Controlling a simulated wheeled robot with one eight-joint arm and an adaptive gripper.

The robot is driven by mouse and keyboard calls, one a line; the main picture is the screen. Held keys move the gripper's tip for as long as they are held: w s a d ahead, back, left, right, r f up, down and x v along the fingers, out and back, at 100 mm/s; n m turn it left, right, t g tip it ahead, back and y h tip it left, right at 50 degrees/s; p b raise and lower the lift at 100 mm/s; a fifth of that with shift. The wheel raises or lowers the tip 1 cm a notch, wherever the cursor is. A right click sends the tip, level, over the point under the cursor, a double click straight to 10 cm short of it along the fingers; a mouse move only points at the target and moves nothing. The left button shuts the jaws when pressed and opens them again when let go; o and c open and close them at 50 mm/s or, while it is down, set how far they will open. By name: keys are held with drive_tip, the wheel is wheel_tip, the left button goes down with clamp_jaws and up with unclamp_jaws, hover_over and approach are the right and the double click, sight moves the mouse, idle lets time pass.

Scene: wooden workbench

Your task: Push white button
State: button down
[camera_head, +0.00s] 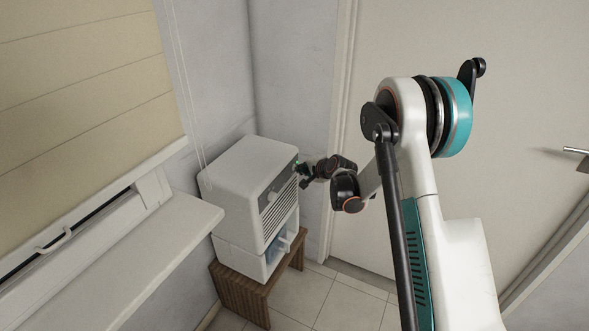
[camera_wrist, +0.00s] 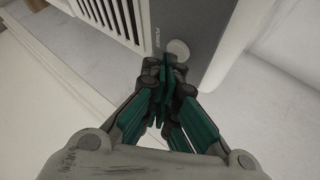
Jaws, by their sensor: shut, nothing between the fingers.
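The white button (camera_wrist: 179,48) is a round, pale disc on the dark grey front panel of a white box-shaped appliance, beside lettering that seems to read "POWER". In the wrist view my gripper (camera_wrist: 166,62) is shut and empty, with its fingertips just below the button in the picture; I cannot tell whether they touch it. In the head view the white appliance (camera_head: 240,175) stands in the corner, and my gripper (camera_head: 300,170) is at the upper part of its front panel.
The appliance stands on a small wooden stool (camera_head: 240,298). A white window sill (camera_head: 120,265) juts out at the left, near the appliance. A white door (camera_head: 520,110) with a handle (camera_head: 574,150) is at the right. Tiled floor (camera_head: 300,295) shows below.

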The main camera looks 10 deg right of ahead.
drive_tip(key=shift+s+d, duration=0.2)
drive_tip(key=shift+d, duration=0.1)
drive_tip(key=s+d, duration=0.3)
drive_tip(key=d, duration=0.2)
drive_tip(key=shift+s, duration=0.3)
drive_tip(key=shift+a, duration=0.1)
